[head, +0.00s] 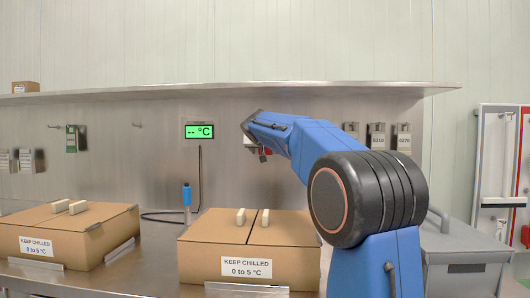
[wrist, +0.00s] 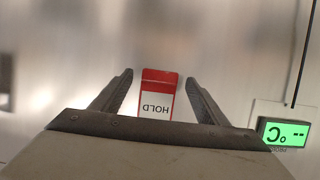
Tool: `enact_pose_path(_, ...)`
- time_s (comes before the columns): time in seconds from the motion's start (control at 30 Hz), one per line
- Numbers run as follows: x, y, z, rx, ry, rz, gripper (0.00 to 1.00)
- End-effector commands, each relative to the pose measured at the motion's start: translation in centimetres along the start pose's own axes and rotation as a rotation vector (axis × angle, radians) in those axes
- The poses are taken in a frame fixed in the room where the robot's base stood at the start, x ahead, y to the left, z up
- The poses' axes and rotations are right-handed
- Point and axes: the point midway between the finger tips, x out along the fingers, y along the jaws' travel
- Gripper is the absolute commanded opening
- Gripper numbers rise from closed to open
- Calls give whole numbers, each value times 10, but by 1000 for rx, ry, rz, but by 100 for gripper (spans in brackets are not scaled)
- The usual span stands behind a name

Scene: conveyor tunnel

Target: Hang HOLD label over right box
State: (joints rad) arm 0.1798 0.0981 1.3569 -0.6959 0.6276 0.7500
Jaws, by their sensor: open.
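The HOLD label (wrist: 158,95), red and white, shows upside down between my fingers in the wrist view, with gaps on both sides. My gripper (wrist: 159,76) is open around it, not clamped on it. In the head view my gripper (head: 256,146) is at the steel back wall, above the right box (head: 240,268) and just right of the green display. Only a small red patch shows under it there. Whether a hook bears the label is hidden. The right box is closed and marked KEEP CHILLED. The left box (head: 65,267) looks alike.
The green display (head: 199,131) is beside my gripper, also in the wrist view (wrist: 285,134). A bare hook (head: 137,125) and a green tag (head: 72,139) are further left. A shelf (head: 240,89) runs above.

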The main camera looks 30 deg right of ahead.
Motion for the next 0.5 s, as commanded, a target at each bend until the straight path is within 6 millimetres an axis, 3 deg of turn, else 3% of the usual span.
enact_pose_path(0.5, -98, -1, 0, -1, 2, -2, 68)
